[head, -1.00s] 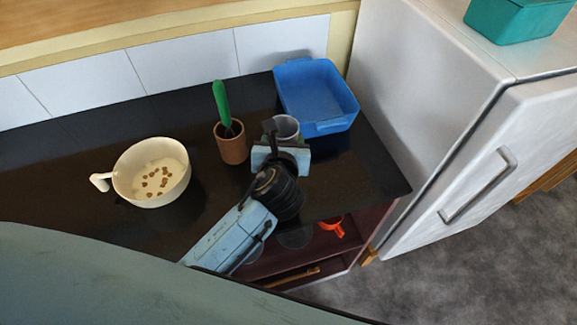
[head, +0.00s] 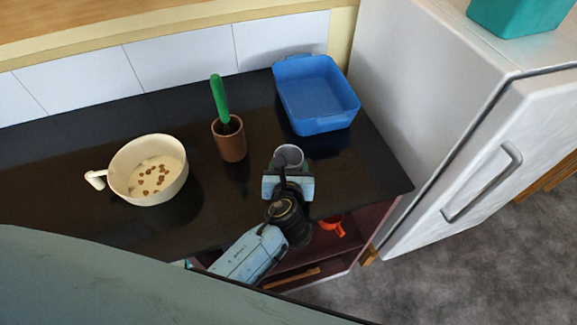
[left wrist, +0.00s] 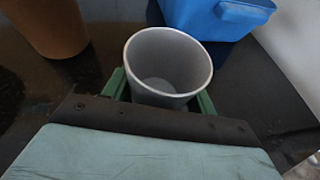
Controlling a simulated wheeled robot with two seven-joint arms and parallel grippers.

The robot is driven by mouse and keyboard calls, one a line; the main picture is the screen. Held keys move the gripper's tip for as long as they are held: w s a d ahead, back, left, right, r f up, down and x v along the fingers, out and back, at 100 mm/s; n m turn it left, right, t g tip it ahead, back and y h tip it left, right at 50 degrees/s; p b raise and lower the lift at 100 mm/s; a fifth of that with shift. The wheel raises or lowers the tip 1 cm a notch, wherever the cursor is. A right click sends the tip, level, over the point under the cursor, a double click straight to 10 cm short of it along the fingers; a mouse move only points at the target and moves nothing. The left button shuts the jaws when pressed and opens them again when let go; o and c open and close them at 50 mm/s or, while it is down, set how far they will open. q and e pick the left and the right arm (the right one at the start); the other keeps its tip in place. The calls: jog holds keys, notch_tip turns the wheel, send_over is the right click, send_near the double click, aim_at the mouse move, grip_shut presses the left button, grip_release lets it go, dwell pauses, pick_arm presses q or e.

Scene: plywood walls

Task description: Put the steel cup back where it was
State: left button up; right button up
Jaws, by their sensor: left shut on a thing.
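The steel cup (head: 289,156) is grey and upright, near the front of the dark counter, in front of the blue bin. My left gripper (head: 288,172) is shut on it. In the left wrist view the cup (left wrist: 168,62) stands between the two green fingers (left wrist: 160,98), its open mouth up and its inside empty. The cup's lower part is hidden by the gripper, so I cannot tell whether it touches the counter. My right gripper is not in view.
A brown pot (head: 230,143) with a green-handled tool stands to the left of the cup. A blue bin (head: 318,125) is behind it. A white bowl (head: 150,196) is further left. A white fridge (head: 440,120) bounds the right. An orange item (head: 333,226) sits below the counter.

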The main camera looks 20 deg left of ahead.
pick_arm(q)
jog(key=shift+r, duration=0.1)
jog(key=o, duration=1)
jog(key=shift+o, duration=0.2)
jog(key=shift+s, duration=0.15)
jog(key=p+v, duration=0.1)
jog(key=v, duration=1)
jog(key=shift+s+d+r, duration=0.1)
jog(key=shift+s+d, duration=0.05)
jog(key=shift+s, duration=0.2)
